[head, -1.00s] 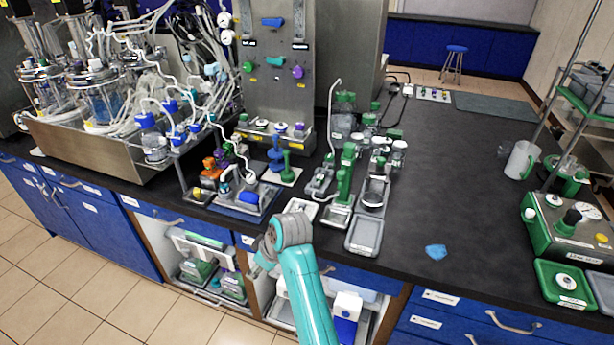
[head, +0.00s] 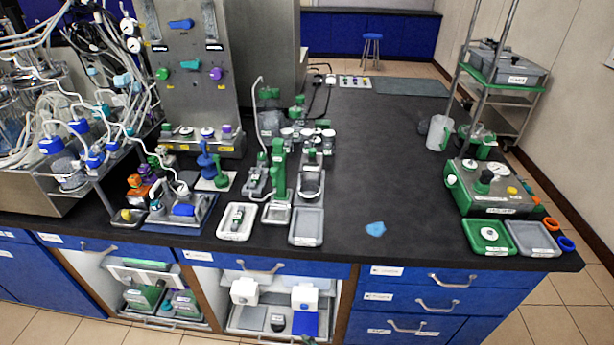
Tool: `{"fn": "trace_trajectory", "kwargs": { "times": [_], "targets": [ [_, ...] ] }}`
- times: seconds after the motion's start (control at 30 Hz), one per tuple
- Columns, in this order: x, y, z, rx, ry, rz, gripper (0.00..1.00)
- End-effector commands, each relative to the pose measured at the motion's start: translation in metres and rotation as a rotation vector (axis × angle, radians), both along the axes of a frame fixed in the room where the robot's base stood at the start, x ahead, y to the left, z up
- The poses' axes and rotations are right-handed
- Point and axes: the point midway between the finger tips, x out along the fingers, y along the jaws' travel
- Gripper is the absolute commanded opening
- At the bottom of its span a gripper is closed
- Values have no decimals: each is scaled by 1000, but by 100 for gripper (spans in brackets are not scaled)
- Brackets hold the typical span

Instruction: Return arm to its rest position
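My arm and gripper are out of the head view, apart from what may be a small green bit at the bottom edge that I cannot identify. Nothing in the frame shows whether the gripper is open or shut, or whether it holds anything.
A black bench (head: 400,190) crosses the view above blue drawers (head: 420,300). A white tray (head: 237,221) and an empty grey tray (head: 306,226) lie near its front edge. A blue piece (head: 375,229) lies on clear bench top. A green machine (head: 490,187) stands at right.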

Motion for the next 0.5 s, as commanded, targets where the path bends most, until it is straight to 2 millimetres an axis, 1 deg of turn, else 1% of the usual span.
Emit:
{"fn": "trace_trajectory", "kwargs": {
  "times": [0.03,0.23,0.37,0.5],
  "targets": [
    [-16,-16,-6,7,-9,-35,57],
    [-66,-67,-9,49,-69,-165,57],
    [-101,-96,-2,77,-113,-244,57],
    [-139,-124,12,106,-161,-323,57]
  ]
}}
